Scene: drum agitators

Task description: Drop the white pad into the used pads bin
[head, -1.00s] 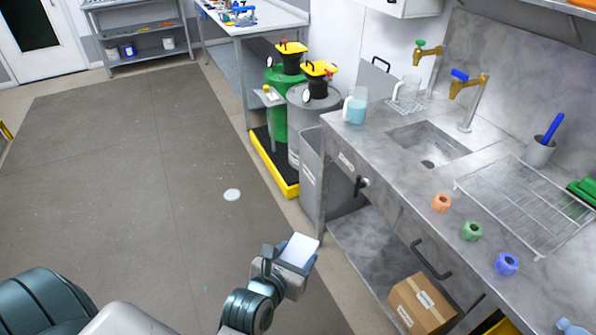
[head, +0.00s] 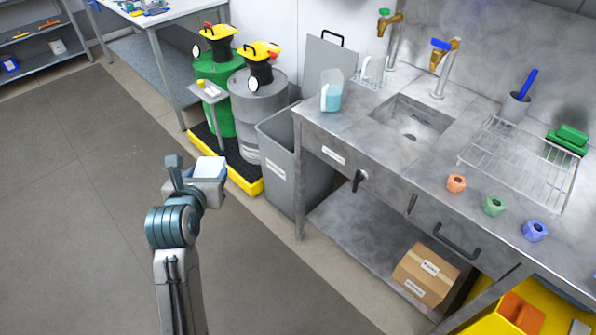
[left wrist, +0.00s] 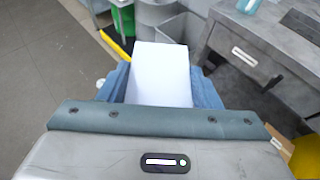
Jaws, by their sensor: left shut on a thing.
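The white pad (head: 210,167) is held in my left gripper (head: 208,175), which is shut on it. In the left wrist view the white pad (left wrist: 160,75) sticks out between the blue fingers. A grey bin (head: 277,172) with a small label, too small to read, stands on the floor against the left end of the steel counter. The pad and gripper appear left of this bin in the head view, apart from it. The bin (left wrist: 186,34) also shows beyond the pad in the left wrist view. My right gripper is out of view.
Green (head: 218,85) and grey (head: 258,120) drums with yellow-and-black tops stand on a yellow-edged spill tray (head: 247,182) left of the bin. The counter (head: 350,130) blocks the right side. The floor at left is clear.

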